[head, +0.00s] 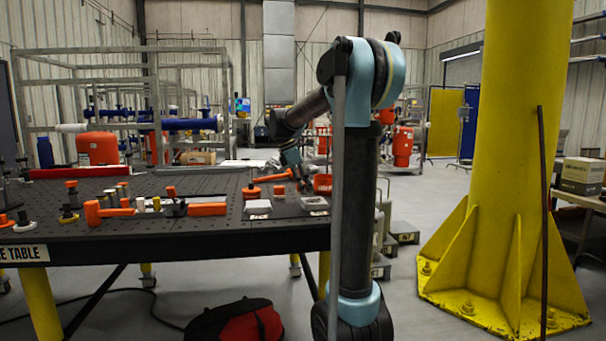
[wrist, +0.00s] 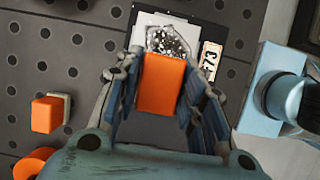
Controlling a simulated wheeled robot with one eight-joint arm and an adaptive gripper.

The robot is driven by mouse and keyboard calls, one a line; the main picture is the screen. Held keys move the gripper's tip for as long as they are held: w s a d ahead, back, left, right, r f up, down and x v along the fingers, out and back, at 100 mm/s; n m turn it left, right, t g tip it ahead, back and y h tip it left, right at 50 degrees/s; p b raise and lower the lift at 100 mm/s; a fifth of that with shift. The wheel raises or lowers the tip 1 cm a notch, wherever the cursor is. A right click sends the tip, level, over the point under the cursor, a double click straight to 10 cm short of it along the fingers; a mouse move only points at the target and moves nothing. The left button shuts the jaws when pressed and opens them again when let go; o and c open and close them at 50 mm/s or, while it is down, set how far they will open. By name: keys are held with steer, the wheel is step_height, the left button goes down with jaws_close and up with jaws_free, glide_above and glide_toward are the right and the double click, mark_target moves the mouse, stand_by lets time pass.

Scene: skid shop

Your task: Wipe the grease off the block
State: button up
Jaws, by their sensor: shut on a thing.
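My gripper (wrist: 160,85) is shut on an orange block-shaped piece (wrist: 162,86), with a finger on each side of it. Just beyond the held piece lies a pale block or plate with a dark, speckled, shiny patch (wrist: 171,41) like grease. I cannot tell whether the held piece touches this patch; its lower edge is hidden by the held piece. In the head view my gripper (head: 298,176) is over the right end of the table, and its grip is too small to make out there.
A tag (wrist: 211,58) lies right of the patch on a dark mat. A loose orange piece (wrist: 47,114) stands left of my gripper. The black perforated table (head: 180,235) carries an orange mallet (head: 95,212) and several small parts. A yellow column (head: 510,120) stands at right.

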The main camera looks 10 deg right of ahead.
steer(key=shift+r, duration=2.75)
